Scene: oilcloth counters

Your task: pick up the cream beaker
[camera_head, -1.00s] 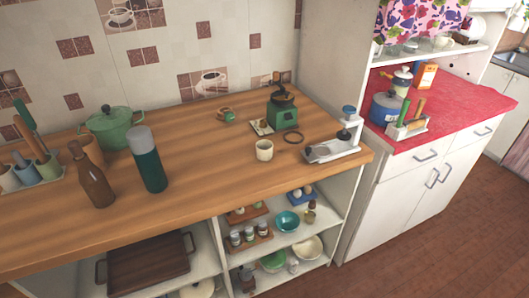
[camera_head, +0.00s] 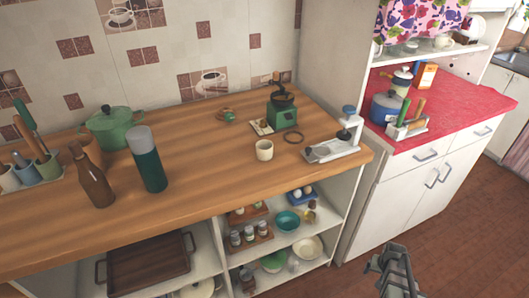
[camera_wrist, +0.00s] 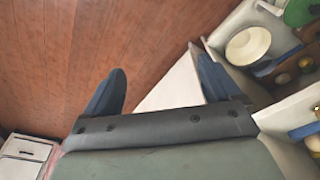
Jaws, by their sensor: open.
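In the head view, part of my arm (camera_head: 392,272) shows at the bottom right, low in front of the counters and well away from the beaker. The wrist view does not show the beaker.
A green flask (camera_head: 147,160) and brown bottle (camera_head: 92,177) stand left. Open shelves below hold bowls (camera_head: 288,221). Counter left of the beaker is clear.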

